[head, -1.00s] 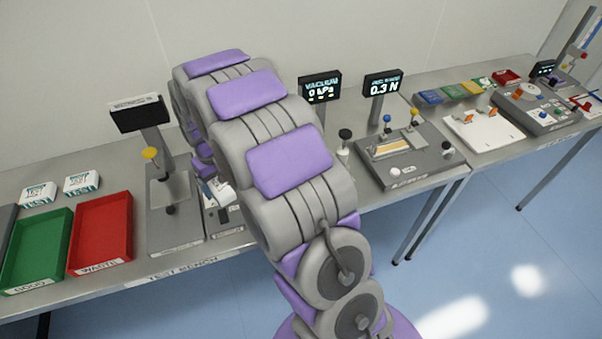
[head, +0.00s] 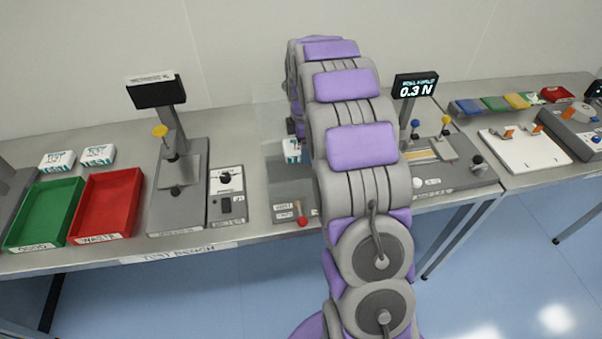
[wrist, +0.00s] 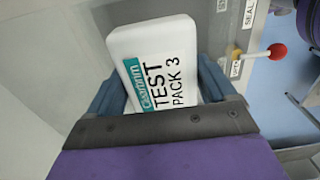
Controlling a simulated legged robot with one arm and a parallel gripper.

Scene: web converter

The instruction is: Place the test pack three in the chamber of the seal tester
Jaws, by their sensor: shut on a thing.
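Test pack three (wrist: 158,65) is a white pack with a teal stripe and the words TEST PACK 3. My gripper (wrist: 157,88) is shut on it, one blue-grey finger on each side. In the head view the pack (head: 292,151) shows as a small white shape under my arm, above the seal tester (head: 284,213). The tester has labels and a red-knobbed lever (head: 302,221) at its front; the knob also shows in the wrist view (wrist: 277,51). A clear, see-through surface shows around the tester. My arm hides much of the tester, and I cannot tell whether the pack touches it.
Two other white packs (head: 57,161) (head: 97,155) lie at the left behind a green tray (head: 45,212) and a red tray (head: 105,202). A stand with a dark display (head: 155,92) is left of the tester. A 0.3 N device (head: 440,165) stands at the right.

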